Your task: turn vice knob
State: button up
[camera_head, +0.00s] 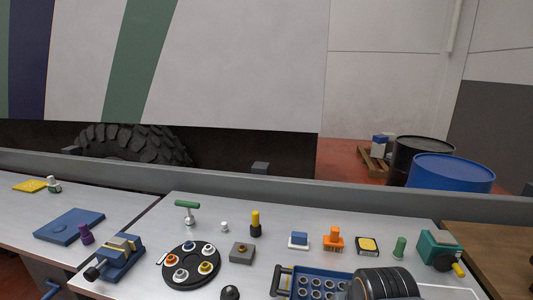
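A small blue vice (121,262) sits at the left front of the middle workbench. Grey jaws with yellow strips show on its top. Its black knob (93,273) sticks out at the lower left end, near the bench's left edge, and nothing is seen touching it. The knob's turn angle is too small to tell. My gripper is not seen in this view.
A black round tray (190,276) with several ringed pieces stands right of the vice. A purple knob-like piece (87,234) stands to its left. A blue crate (318,271) and a black ribbed object (385,283) fill the lower right. A grey rail runs behind.

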aim_at(92, 273)
jog(key=u, duration=2.45)
jog(key=i, duration=0.5)
jog(key=u, duration=0.8)
jog(key=i, duration=1.3)
jog(key=z, duration=0.65)
